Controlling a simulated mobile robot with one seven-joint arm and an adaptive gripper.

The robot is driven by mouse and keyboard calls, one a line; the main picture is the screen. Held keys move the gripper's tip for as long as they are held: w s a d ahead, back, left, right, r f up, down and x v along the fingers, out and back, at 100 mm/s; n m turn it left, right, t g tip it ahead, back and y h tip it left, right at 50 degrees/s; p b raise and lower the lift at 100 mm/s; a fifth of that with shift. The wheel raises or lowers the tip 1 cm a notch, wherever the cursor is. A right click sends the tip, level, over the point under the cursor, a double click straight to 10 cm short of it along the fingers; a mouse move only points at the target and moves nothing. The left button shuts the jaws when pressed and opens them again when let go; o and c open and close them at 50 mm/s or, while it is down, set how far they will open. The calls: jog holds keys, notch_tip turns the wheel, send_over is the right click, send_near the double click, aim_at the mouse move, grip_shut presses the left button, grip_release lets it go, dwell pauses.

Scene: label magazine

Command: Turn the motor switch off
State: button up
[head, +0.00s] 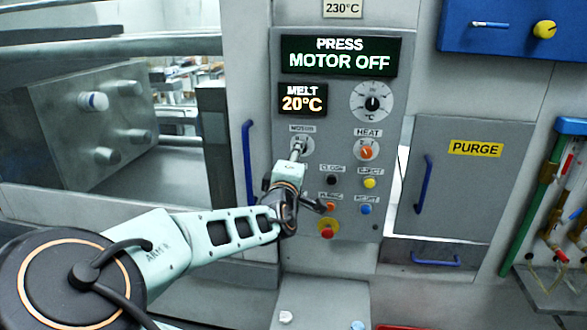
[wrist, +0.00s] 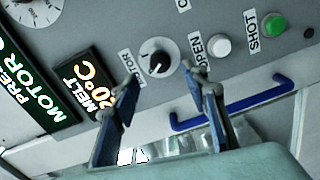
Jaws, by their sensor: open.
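The motor switch is a black knob with a light pointer on a round plate, under the MOTOR label (head: 301,128) on the grey control panel (head: 340,225). In the wrist view the knob (wrist: 156,61) shows between and beyond the fingertips of my gripper (wrist: 162,80). My gripper is open and empty, with one finger on either side of the knob in the picture. I cannot tell whether it touches the knob. In the head view my gripper (head: 297,152) partly hides the switch. The display (head: 340,56) reads PRESS MOTOR OFF.
A smaller display (head: 302,100) reads MELT 20°C. Close by are the heat knob (head: 366,152), a temperature dial (head: 372,102) and several push buttons, including a white one (wrist: 219,45) and a green one (wrist: 273,24). A blue handle (head: 249,163) stands left of the panel.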

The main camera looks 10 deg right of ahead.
jog(key=shift+v, duration=2.7)
